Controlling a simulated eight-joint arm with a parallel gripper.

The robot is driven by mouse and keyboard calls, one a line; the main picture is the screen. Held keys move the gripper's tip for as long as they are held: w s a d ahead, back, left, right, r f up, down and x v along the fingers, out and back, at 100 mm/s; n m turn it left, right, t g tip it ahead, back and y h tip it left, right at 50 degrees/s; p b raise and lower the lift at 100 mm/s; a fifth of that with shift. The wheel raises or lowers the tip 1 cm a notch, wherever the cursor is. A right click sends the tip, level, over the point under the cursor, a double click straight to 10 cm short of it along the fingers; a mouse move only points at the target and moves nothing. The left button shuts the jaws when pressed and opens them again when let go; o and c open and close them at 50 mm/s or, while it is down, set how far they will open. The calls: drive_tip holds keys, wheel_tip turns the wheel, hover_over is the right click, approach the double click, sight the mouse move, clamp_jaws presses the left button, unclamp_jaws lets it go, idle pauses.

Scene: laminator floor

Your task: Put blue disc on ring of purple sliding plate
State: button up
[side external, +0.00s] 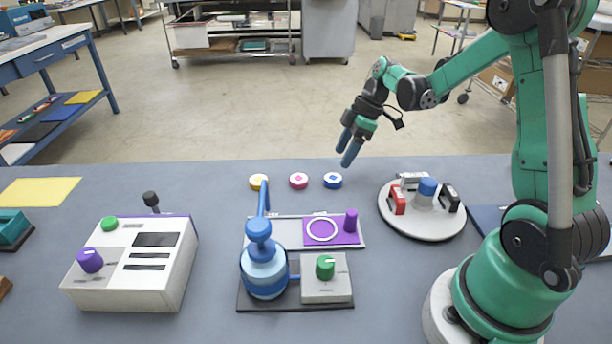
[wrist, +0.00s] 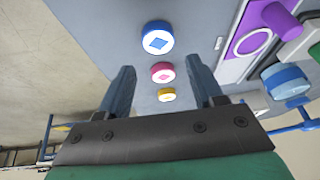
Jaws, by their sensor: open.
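The blue disc (side external: 333,180) lies flat on the table, at the right end of a row of discs. It also shows in the wrist view (wrist: 158,37), with a white top and a blue diamond. The purple sliding plate (side external: 349,240) sits in a pale track and has a white ring (side external: 322,230) and an upright purple knob (side external: 351,220). The ring is bare. My gripper (side external: 346,151) is open and empty, in the air above and behind the blue disc. In the wrist view, my two blue fingers (wrist: 165,82) are spread apart, with the blue disc beyond their tips.
A pink disc (side external: 298,181) and a yellow disc (side external: 258,182) lie left of the blue disc. A blue press (side external: 264,270) stands in front of the track. A round turntable (side external: 428,227) with small items is at right, and a white control box (side external: 135,265) at left.

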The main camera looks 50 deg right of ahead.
sight(332, 178)
drive_tip(key=shift+x, duration=2.85)
drive_tip(key=shift+d, duration=0.15)
clamp_jaws()
